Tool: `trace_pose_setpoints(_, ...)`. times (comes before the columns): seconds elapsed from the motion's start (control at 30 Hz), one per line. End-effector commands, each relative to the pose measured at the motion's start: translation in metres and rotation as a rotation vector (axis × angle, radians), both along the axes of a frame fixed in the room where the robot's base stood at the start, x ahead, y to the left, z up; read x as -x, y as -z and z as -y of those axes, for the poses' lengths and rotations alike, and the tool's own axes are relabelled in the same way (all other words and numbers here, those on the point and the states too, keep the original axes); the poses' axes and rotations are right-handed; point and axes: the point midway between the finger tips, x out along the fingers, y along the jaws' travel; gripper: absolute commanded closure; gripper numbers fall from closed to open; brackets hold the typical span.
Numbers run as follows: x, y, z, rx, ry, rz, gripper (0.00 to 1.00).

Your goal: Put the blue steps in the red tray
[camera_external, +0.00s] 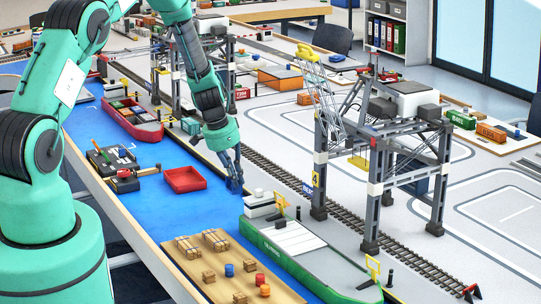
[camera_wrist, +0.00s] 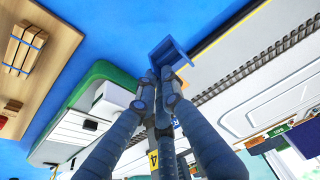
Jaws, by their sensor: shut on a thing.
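The blue steps (camera_wrist: 172,54) are a small blue piece at the fingertips of my gripper (camera_wrist: 160,82) in the wrist view. My gripper is shut on them. In the outside view my gripper (camera_external: 231,174) points down over the blue mat, and the blue steps (camera_external: 234,186) show at its tip, small and partly covered by the fingers. I cannot tell whether they touch the mat. The red tray (camera_external: 185,188) lies on the blue mat to the left of my gripper, a short way off. It looks empty.
A green and white ship (camera_external: 300,243) lies to the right and nearer the camera. A wooden board (camera_external: 190,255) with small crates is in front. A dark toolbox (camera_external: 112,158) and a hammer stand left of the tray. A large crane (camera_external: 375,150) stands to the right. Blue mat separates tray and gripper.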

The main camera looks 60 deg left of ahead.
Motion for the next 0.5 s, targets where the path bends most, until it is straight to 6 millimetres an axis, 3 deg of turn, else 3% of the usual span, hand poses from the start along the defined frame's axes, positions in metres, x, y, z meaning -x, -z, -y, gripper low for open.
trace_pose_setpoints(0.27, 0.003, 0.001, -0.005, -0.001, 0.0, 0.001, 1.0)
trace_pose_setpoints(0.5, 0.018, 0.005, -0.027, 0.0, -0.002, 0.003, 1.0)
